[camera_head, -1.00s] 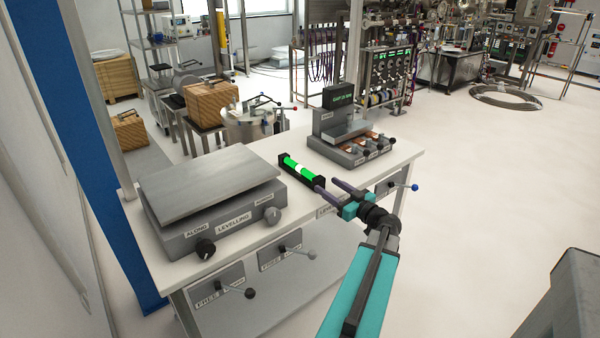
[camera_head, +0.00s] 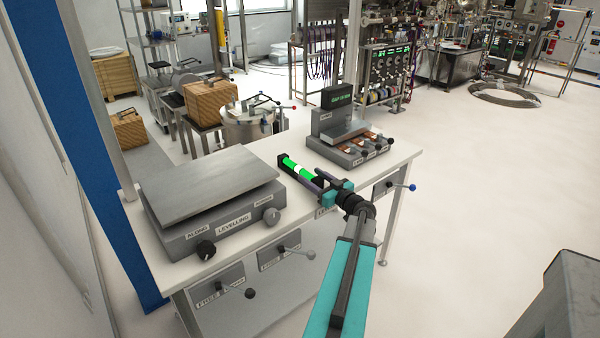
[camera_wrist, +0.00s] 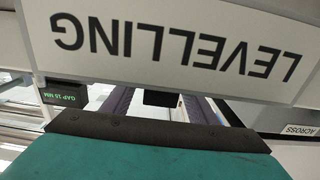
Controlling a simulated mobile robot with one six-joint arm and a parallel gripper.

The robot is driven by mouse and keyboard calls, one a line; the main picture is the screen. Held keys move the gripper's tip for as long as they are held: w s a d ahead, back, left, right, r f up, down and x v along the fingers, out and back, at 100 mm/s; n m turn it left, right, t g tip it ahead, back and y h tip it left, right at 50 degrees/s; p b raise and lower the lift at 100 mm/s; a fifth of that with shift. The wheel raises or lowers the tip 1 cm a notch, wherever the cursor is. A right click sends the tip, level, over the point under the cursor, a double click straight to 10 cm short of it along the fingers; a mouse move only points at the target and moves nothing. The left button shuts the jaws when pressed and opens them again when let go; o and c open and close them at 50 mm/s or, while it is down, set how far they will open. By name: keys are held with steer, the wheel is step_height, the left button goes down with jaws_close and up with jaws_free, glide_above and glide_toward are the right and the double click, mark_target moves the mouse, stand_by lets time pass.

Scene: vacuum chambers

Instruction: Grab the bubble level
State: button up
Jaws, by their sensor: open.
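The bubble level (camera_head: 299,168), a bar with a bright green vial, a white middle and black ends, lies on the white bench between the levelling plate and the gap device. My gripper (camera_head: 309,176) is open at its near end, with the fingers reaching along its sides. In the wrist view, a small black block, apparently the level's end (camera_wrist: 160,98), shows between the two dark fingers (camera_wrist: 155,104). Contact cannot be told. Much of the wrist view is covered by a LEVELLING label and my teal gripper body.
The levelling plate (camera_head: 208,182) on its grey base with knobs stands left of the level. The gap device (camera_head: 345,140) with its display and several knobs stands to the right, behind my gripper. Levers (camera_head: 309,254) stick out from the bench front.

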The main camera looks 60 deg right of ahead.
mark_target(304, 169)
steer(key=shift+w, duration=0.1)
steer(key=p+x, duration=0.2)
steer(key=x, duration=0.2)
steer(key=shift+d+r, duration=0.1)
steer(key=shift+w+d, duration=0.1)
steer(key=shift+w, duration=0.4)
stand_by(0.3)
jaws_close()
steer(key=shift+r, duration=0.15)
